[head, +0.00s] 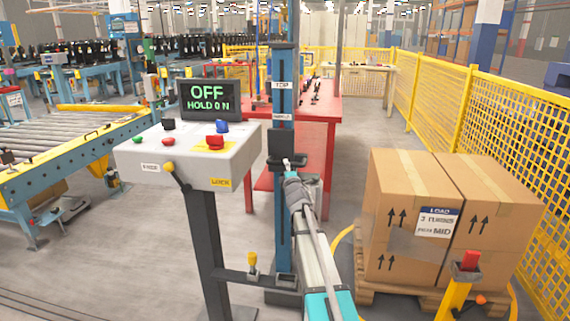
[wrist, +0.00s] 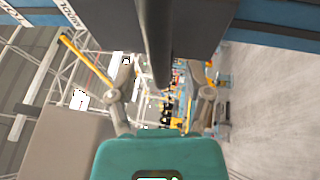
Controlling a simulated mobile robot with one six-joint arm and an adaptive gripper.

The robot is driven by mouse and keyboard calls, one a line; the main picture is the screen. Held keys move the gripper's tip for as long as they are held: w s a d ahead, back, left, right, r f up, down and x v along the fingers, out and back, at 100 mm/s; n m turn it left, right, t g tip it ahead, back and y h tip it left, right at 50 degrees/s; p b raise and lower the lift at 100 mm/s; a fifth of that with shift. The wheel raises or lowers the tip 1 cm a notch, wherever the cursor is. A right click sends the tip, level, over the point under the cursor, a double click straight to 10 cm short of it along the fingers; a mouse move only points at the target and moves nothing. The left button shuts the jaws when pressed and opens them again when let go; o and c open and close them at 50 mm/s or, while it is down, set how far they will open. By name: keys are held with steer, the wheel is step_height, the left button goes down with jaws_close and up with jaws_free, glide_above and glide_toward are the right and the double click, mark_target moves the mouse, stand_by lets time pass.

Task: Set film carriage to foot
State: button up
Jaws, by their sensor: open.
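The film carriage (head: 282,143) is a dark block on the blue mast (head: 283,210), a little below the middle label (head: 282,117) and well above the mast's foot. A top label (head: 282,85) sits higher up. In the wrist view the carriage (wrist: 200,25) is close, with a dark round bar (wrist: 155,35) standing out from it. My gripper (head: 289,166) is at the carriage's lower front. In the wrist view my gripper (wrist: 165,72) is open, one finger on each side of the bar, with gaps showing. Any contact with the bar is unclear.
A control console (head: 190,150) stands left of the mast; its screen (head: 210,99) reads "OFF" and "HOLD 0 N". Cartons (head: 410,230) stand on a pallet right of my arm, before a yellow fence (head: 440,105). A red bench (head: 325,130) is behind the mast.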

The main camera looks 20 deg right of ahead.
steer(key=shift+x, duration=1.5)
jaws_close()
